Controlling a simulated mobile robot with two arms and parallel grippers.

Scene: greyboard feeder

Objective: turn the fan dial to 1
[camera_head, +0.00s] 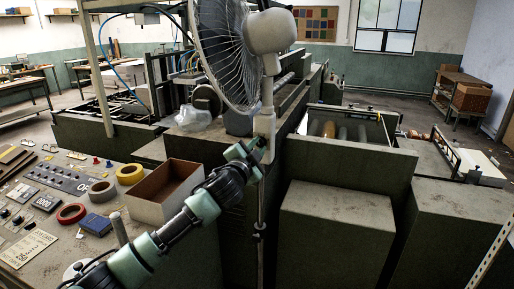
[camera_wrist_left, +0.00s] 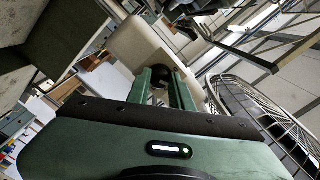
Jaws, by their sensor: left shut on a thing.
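The fan (camera_head: 225,50) stands at the top centre, with a wire cage, a cream motor housing (camera_head: 270,32) and a pale post (camera_head: 266,110). My left arm reaches up from the bottom left, and its green gripper (camera_head: 247,150) is at the post, below the housing. In the left wrist view, the two green fingers of my left gripper (camera_wrist_left: 160,88) are closed around the dark round fan dial (camera_wrist_left: 158,78), in front of a cream body. The dial's markings and pointer cannot be read. In the head view the gripper hides the dial. My right gripper is not in view.
An open cardboard box (camera_head: 150,207) sits left of my arm on the worktop, beside yellow tape (camera_head: 130,174) and red tape (camera_head: 71,214). A control panel (camera_head: 62,178) lies further left. Grey-green machine blocks (camera_head: 337,220) fill the right. The fan cage is close above my gripper.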

